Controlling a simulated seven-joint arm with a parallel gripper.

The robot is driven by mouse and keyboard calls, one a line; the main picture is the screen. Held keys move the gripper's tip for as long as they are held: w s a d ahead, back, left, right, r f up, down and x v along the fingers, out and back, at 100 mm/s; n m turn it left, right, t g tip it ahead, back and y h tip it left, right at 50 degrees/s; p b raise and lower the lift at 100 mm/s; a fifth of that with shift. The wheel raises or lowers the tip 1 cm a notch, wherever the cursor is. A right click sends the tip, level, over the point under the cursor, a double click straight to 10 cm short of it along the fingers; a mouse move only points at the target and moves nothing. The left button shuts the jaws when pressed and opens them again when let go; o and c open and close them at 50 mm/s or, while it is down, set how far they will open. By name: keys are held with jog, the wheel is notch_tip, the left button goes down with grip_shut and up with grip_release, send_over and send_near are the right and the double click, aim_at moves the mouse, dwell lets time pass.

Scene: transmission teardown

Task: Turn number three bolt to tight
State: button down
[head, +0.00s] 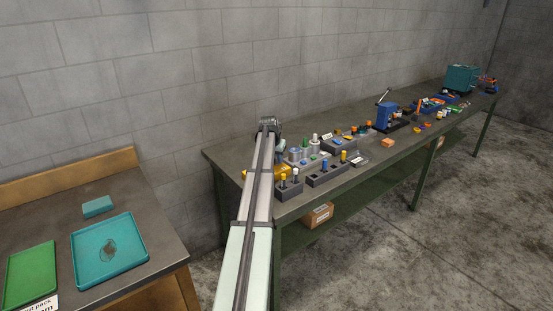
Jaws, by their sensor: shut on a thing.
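My arm reaches out over the left end of the long workbench (235,160). My gripper (279,143) is at its far end, small and partly hidden by the wrist. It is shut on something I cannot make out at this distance. Several small pegs or bolts stand just in front and to the right of it, among them a yellow-topped one (283,179) and a white-topped one (295,174) in a dark block. A yellow part (280,172) lies partly hidden behind my arm. No number marking is readable, so I cannot tell which is the number three bolt.
Dark blocks with holes (326,177) crowd the bench near my gripper. A blue press-like tool (388,114) and a teal box (461,78) stand farther right. A side table at left holds a teal tray (85,262) and a green tray (30,275). The wall is close behind.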

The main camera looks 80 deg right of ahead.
dwell(0.4)
jog(key=c, duration=1)
grip_release()
jog(key=shift+o, duration=0.2)
jog(key=v, duration=1.3)
jog(key=shift+r, duration=0.4)
jog(key=shift+w+a, duration=0.1)
